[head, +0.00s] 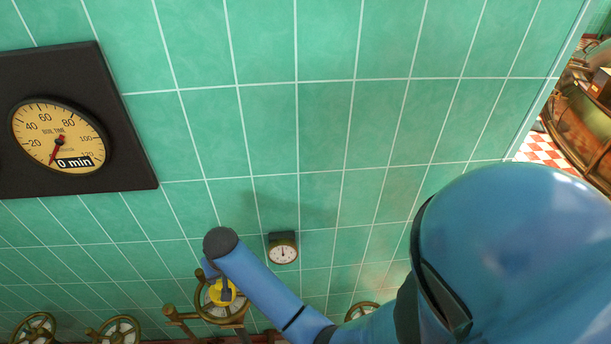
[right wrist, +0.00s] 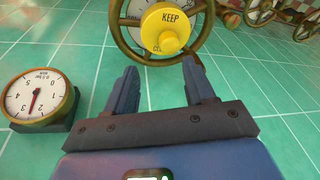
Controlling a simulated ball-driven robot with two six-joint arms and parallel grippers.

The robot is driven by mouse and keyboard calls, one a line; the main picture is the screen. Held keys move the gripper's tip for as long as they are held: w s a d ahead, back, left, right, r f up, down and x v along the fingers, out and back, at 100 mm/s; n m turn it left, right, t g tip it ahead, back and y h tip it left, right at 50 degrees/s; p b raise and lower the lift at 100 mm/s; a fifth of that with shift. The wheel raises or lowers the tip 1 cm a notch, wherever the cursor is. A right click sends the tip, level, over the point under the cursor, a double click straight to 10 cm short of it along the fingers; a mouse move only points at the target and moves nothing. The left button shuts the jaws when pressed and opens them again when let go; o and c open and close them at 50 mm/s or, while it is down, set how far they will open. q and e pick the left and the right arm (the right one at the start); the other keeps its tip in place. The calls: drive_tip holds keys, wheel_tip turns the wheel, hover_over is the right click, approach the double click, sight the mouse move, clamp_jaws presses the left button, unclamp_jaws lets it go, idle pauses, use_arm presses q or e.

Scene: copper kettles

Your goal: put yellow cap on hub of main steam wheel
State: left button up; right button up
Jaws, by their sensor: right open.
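The yellow cap (right wrist: 165,28), lettered "KEEP" with a round knob, sits over the middle of a brass-rimmed wheel (right wrist: 122,38) in the right wrist view. It covers the hub, so I cannot tell how fully it is seated. My right gripper (right wrist: 160,66) is open and empty, its two fingers apart, with the cap just beyond the fingertips. In the head view the cap (head: 222,293) shows on the wheel (head: 205,309), partly hidden by my right gripper (head: 219,282). My left gripper is out of view.
A small round gauge (head: 283,248) is on the green tiled wall right of the wheel. A large black-framed dial (head: 60,138) is at left. Other wheels (head: 120,330) line the lower edge. The tiled wall above is clear.

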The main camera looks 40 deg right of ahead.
drive_tip(key=s+d+f+t, duration=0.1)
drive_tip(key=s+f, duration=0.1)
drive_tip(key=s+d+f+t, duration=0.1)
drive_tip(key=shift+s+d+f+t, duration=0.3)
drive_tip(key=shift+s, duration=0.05)
drive_tip(key=s+d+r+n+t, duration=0.1)
drive_tip(key=s+d+r+t, duration=0.2)
drive_tip(key=s+r+t, duration=0.3)
drive_tip(key=s+d+r+n+t, duration=0.1)
drive_tip(key=s+d+r+t, duration=0.2)
drive_tip(key=s+r, duration=0.9)
drive_tip(key=s+t, duration=0.3)
drive_tip(key=shift+s+d+r+n+h, duration=0.15)
drive_tip(key=shift+s+d+n+h, duration=0.05)
drive_tip(key=shift+d+n+h, duration=0.1)
drive_tip(key=shift+s, duration=0.1)
